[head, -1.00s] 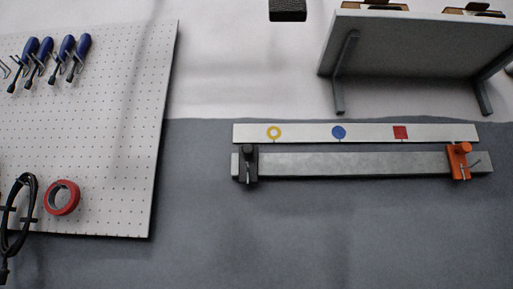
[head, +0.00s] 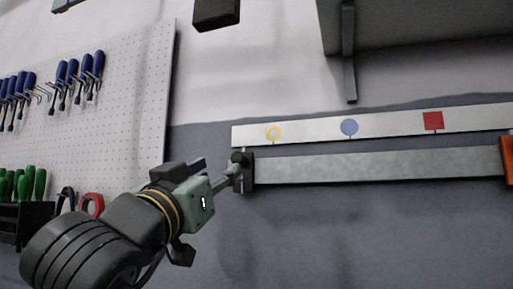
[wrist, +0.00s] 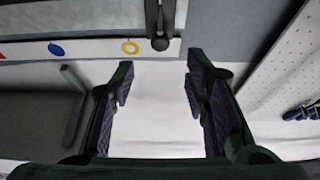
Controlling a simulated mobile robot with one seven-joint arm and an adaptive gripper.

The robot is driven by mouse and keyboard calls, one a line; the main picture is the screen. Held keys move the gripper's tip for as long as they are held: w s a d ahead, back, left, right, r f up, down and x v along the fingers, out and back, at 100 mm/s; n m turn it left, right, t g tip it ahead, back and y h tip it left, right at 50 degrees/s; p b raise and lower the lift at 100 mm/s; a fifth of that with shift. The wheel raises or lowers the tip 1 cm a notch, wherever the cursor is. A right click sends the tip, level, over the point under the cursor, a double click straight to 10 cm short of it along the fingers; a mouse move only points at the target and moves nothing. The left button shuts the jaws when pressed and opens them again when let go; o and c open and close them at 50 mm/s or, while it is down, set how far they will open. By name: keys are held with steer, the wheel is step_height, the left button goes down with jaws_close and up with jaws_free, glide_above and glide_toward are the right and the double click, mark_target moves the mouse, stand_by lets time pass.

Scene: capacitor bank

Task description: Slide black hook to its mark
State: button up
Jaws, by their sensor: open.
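The black hook (head: 247,172) sits at the left end of the grey rail (head: 375,167), partly hidden by my gripper in the head view. It also shows at the top of the wrist view (wrist: 160,22). The hook is a little left of the yellow ring. My gripper (head: 232,173) is at the hook in the head view. In the wrist view its fingers (wrist: 160,78) are apart and empty, with the hook beyond their tips.
An orange hook (head: 507,160) is at the rail's right end, cut by the frame edge. A shelf with a bracket (head: 349,55) hangs above the strip. A pegboard (head: 120,110) with tools is on the left. The rail between the two hooks is clear.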

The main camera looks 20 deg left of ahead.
mark_target(236, 159)
steer(key=p+x, duration=0.4)
steer(key=x, duration=0.5)
steer(key=shift+w+r, duration=0.15)
steer(key=shift+w, duration=0.2)
steer(key=shift+w+r+p, duration=0.1)
steer(key=shift+w+p, duration=0.2)
steer(key=shift+w, duration=0.3)
steer(key=shift+c, duration=0.3)
jaws_close()
